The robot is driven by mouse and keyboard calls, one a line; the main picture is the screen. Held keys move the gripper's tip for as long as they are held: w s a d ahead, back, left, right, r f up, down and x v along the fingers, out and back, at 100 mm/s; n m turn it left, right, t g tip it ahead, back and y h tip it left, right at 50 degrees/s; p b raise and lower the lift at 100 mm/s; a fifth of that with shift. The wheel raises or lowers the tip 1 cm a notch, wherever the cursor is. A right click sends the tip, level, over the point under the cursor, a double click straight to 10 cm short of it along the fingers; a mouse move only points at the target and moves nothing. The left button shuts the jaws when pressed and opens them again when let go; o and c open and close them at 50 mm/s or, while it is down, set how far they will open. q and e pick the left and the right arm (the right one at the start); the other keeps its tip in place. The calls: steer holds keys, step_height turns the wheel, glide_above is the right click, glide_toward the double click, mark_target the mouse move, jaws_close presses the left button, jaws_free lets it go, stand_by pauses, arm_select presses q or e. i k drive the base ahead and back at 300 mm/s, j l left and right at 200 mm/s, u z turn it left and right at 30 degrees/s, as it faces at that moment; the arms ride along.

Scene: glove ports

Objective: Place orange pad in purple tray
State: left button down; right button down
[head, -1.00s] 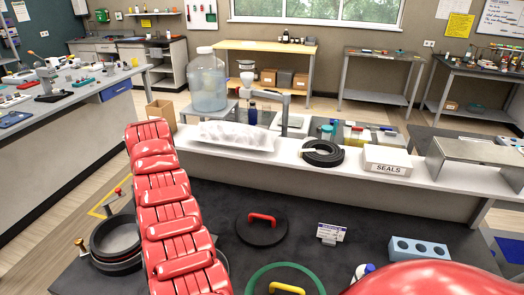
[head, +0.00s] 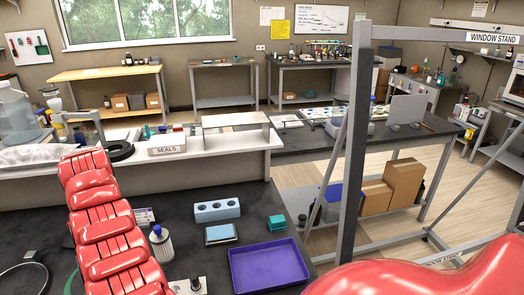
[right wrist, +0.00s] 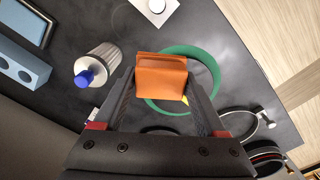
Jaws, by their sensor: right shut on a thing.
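The purple tray (head: 268,264) lies empty on the dark bench, low in the middle of the head view. The orange pad (right wrist: 161,77) shows in the right wrist view as a folded-looking orange block. My right gripper (right wrist: 160,84) is shut on the pad, with a finger on each side of it, and holds it over the dark bench near a green ring (right wrist: 205,62). The purple tray is not in the right wrist view. My right gripper and the pad do not show in the head view. My left gripper is not in view.
A blue block with holes (head: 217,210), a blue-grey pad (head: 221,233), a teal box (head: 277,222) and a ribbed cylinder with a blue cap (head: 161,244) stand near the tray. A grey window stand post (head: 352,150) rises to the right.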

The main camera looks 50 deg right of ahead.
mark_target(267, 267)
steer(key=z, duration=2.4)
